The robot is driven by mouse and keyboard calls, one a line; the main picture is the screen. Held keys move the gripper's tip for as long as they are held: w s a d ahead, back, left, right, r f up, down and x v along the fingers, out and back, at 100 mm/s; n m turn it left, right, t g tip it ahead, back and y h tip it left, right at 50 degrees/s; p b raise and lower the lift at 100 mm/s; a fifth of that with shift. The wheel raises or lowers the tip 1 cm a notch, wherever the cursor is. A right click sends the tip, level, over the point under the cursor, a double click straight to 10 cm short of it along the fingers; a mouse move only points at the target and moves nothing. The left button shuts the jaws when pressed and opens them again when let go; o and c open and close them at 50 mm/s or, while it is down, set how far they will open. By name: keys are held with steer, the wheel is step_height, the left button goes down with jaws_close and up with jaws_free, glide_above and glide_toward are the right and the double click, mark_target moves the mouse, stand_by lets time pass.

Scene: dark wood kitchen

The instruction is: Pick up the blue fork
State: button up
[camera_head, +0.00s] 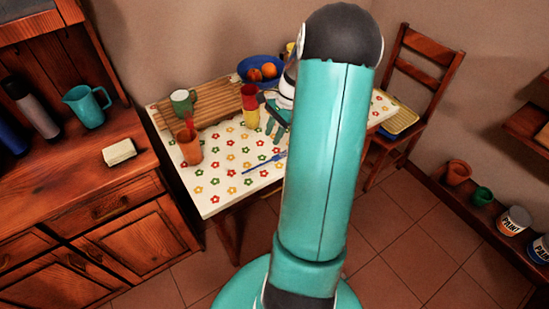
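The blue fork (264,163) lies flat on the flowered tablecloth of the table, near its front edge. My gripper (274,130) hangs above the table, just behind the fork in the picture and apart from it. Its two teal fingers look a little apart, with nothing seen between them. My own arm covers the right part of the table and comes close to the fork's right end.
A red and yellow cup stack (250,108) stands just left of my gripper. An orange cup (189,148), a green mug (183,102) on a wooden board (215,100), and a blue fruit bowl (262,69) share the table (215,200). A chair (412,95) stands right.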

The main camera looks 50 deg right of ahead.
mark_target(260, 165)
steer(key=x, duration=1.1)
steer(key=shift+w+a+f, duration=0.15)
steer(key=shift+a+f, duration=0.1)
steer(key=shift+c, duration=0.2)
jaws_close()
